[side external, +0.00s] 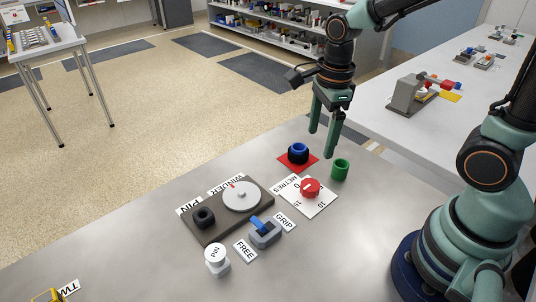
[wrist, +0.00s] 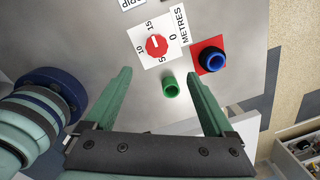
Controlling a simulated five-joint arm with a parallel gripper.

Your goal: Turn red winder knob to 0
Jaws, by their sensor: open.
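The red winder knob (side external: 310,187) sits on a white dial card (side external: 322,205) marked METRES on the grey bench. In the wrist view the red knob (wrist: 156,46) has a small white mark on top, and 0, 5, 10 and 15 are printed around it. The mark's exact direction is too small to tell. My gripper (side external: 322,142) is open and empty above the bench, beyond the knob, fingers pointing down. In the wrist view my gripper (wrist: 160,74) has its fingers apart, with the knob beyond their tips.
A green ring (side external: 341,169) stands close by the card and shows between my fingers in the wrist view (wrist: 169,87). A blue and black ring (side external: 298,153) sits on a red square. A dark winder board (side external: 218,221), a blue-levered grip (side external: 264,233) and a white pin (side external: 216,260) lie left.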

